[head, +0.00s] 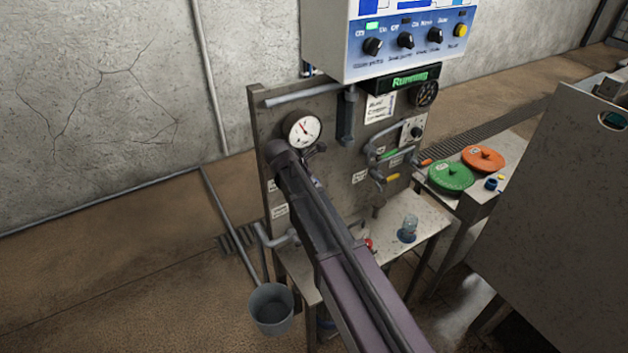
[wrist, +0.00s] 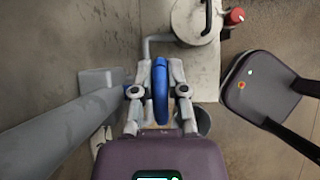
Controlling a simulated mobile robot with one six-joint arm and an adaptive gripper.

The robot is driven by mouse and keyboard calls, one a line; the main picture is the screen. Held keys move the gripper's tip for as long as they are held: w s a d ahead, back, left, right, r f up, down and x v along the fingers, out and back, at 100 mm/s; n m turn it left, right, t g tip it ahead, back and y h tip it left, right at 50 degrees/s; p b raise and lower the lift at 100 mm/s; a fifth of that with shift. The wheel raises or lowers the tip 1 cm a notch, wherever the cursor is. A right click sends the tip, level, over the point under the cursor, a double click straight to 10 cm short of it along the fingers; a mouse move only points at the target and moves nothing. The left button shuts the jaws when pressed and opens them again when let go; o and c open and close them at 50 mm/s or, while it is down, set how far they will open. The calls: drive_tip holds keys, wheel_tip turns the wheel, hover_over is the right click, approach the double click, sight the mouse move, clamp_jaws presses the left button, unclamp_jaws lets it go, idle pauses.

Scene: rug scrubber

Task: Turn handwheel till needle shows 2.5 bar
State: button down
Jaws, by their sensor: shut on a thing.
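The handwheel (wrist: 160,90) is a blue ring, seen nearly edge-on in the wrist view. My gripper (wrist: 160,70) has one finger on each side of its rim and is shut on it. In the head view my arm hides the handwheel and most of my gripper. The pressure gauge (head: 302,128) has a round white face and sits at the upper left of the metal panel, just above the end of my arm. Its needle points to the upper left. The dial figures are too small to read.
The metal panel (head: 262,105) carries pipes and several levers. A control box (head: 400,55) with knobs hangs above it, over a green "Running" display (head: 410,80). A grey bucket (head: 272,310) is at lower left. Green (head: 450,177) and orange (head: 483,159) lids lie on the right.

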drive_tip(key=c, duration=0.7)
unclamp_jaws()
drive_tip(key=shift+o, duration=0.2)
drive_tip(key=shift+a+f+h+b, duration=0.1)
drive_tip(key=shift+f+h+b, duration=0.05)
drive_tip(key=shift+h+b, duration=0.3)
